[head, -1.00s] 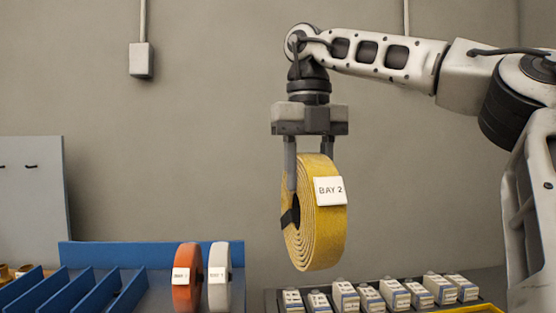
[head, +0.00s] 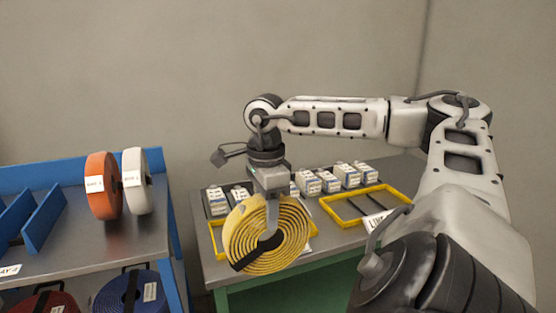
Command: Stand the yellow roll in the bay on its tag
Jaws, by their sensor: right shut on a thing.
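The yellow roll (head: 290,236) hangs in my right gripper (head: 268,232), coil side facing me, with a dark band at its lower left. The gripper is shut on its rim, one finger showing across the coil. Its tag, which reads BAY 2 in the earlier view, is turned out of sight now. The roll is in front of the right-hand table, apart from the rack. The blue rack (head: 42,220) with slanted dividers stands at the left; a bay label (head: 10,270) shows on its shelf edge, only partly in view. My left gripper is not in view.
An orange roll (head: 104,186) and a white roll (head: 136,181) stand upright at the rack's right end. Darker rolls, one blue (head: 131,293), sit on the shelf below. The grey table (head: 340,232) holds several small boxes (head: 330,181) and yellow frames (head: 367,203).

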